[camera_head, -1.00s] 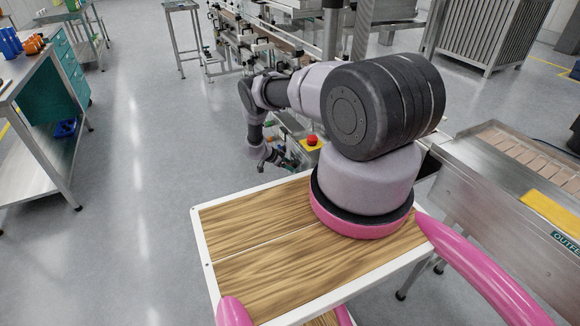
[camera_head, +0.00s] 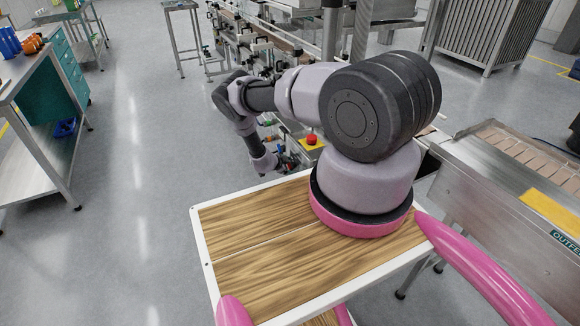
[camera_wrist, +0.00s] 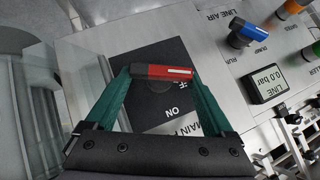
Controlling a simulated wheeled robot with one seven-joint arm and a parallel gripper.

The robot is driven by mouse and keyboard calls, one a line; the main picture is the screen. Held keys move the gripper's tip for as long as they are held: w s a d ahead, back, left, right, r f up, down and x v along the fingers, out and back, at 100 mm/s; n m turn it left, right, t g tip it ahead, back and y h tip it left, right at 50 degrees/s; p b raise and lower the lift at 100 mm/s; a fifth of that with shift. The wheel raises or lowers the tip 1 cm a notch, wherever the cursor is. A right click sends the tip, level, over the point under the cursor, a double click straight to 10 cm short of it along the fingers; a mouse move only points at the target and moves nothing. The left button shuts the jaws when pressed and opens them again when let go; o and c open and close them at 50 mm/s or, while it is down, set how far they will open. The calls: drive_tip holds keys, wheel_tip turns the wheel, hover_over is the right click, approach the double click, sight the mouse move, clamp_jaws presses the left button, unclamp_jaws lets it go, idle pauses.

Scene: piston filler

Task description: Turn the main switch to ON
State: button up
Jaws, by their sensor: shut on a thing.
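In the wrist view the red main switch handle (camera_wrist: 160,72) lies crosswise over a black plate (camera_wrist: 150,52). A white line marks its right part. The plate's lettering is upside down: "ON" reads below the handle, and a partly covered "OFF" lies just under its right part. My gripper (camera_wrist: 161,75) has its green fingers at the two ends of the handle and is shut on it. A white "MAIN" label is partly hidden by the right finger. In the head view my gripper is small beside the panel, and the switch cannot be made out.
A "LINE AIR" panel (camera_wrist: 215,30) carries a blue valve handle (camera_wrist: 243,33), an orange one (camera_wrist: 293,6) and a gauge reading 0.0 bar (camera_wrist: 265,84). In the head view a red button on yellow (camera_head: 311,139) sits close to my arm. Open floor (camera_head: 140,200) lies left.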

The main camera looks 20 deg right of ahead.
drive_tip(key=shift+a+t, duration=0.1)
drive_tip(key=shift+t, duration=0.2)
idle(0.4)
drive_tip(key=o, duration=1.1)
drive_tip(key=shift+s, duration=0.1)
drive_tip(key=v, duration=1)
drive_tip(key=shift+s+a+r, duration=0.15)
drive_tip(key=shift+a+r, duration=0.05)
drive_tip(key=shift+a, duration=0.15)
